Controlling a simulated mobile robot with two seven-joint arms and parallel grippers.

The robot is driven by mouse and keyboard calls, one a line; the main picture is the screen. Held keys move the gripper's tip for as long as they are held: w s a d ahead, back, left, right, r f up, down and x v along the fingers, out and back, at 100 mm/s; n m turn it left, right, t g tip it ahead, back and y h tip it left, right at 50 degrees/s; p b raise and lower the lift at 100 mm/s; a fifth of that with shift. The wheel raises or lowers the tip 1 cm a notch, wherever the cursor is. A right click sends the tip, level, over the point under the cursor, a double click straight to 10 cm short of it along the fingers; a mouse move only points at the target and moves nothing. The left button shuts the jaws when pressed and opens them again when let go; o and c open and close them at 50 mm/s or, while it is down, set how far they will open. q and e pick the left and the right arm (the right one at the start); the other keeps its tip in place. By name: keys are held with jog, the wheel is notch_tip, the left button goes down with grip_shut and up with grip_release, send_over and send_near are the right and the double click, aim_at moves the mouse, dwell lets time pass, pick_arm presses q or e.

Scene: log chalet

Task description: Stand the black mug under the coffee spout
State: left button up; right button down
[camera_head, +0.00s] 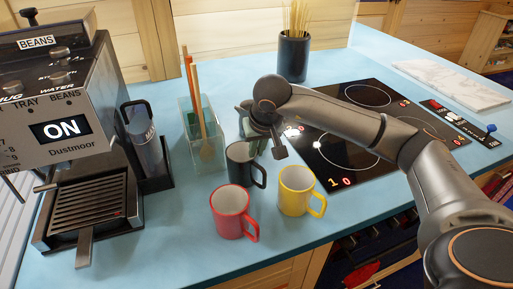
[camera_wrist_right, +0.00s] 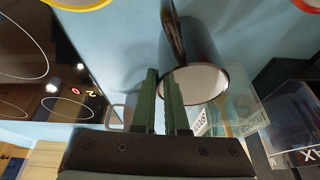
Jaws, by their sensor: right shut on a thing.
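The black mug (camera_head: 238,170) is upright in the head view, behind the red mug and left of the yellow mug, its handle to the right. I cannot tell whether its base touches the counter. My right gripper (camera_head: 256,146) is over its right side. In the right wrist view my right gripper (camera_wrist_right: 167,78) has its green fingers nearly together at the handle of the black mug (camera_wrist_right: 203,40). The coffee machine (camera_head: 62,125) stands at the left, lit ON, with a slatted drip tray (camera_head: 92,202). Its spout is not clearly visible. My left gripper is not in view.
The red mug (camera_head: 230,213) and yellow mug (camera_head: 294,191) stand close in front. A glass container (camera_head: 205,153) with wooden utensils stands between machine and black mug. The hob (camera_head: 345,145) lies right. A dark vase (camera_head: 293,57) is behind. Counter before the drip tray's right side is clear.

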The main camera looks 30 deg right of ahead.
jog(key=shift+f, duration=0.15)
jog(key=c, duration=0.9)
grip_release()
jog(key=shift+c, duration=0.2)
